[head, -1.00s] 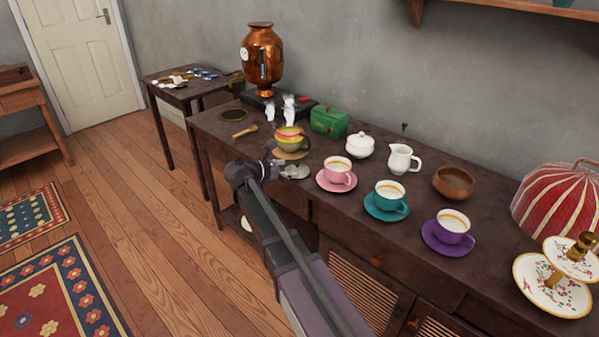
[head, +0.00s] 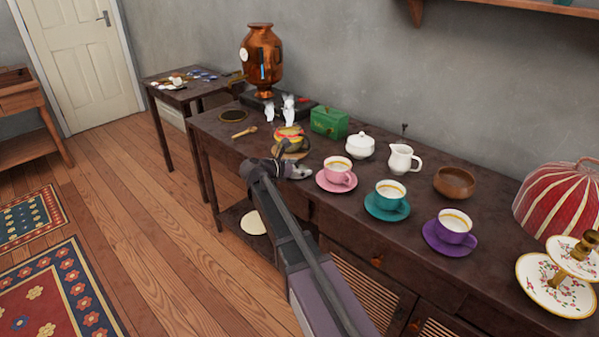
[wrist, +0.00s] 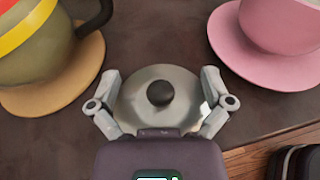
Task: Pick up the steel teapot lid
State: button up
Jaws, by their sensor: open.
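The steel teapot lid (wrist: 146,92) is a shiny round disc with a dark round knob. It lies on the dark sideboard near its front edge. In the wrist view my gripper (wrist: 163,78) is open, with one finger on each side of the lid. I cannot tell whether the fingers touch its rim. In the head view my gripper (head: 283,170) is over the sideboard's front edge, and the lid is mostly hidden behind it and hard to make out.
A striped teapot (head: 288,135) on a tan round mat (wrist: 30,101) stands close to the left of the lid. The pink saucer (wrist: 221,38) with its cup is close on the right. Teal and purple cups stand further right. The sideboard's front edge is near.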

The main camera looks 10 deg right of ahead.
dwell(0.4)
jog(key=shift+s, duration=0.15)
grip_shut()
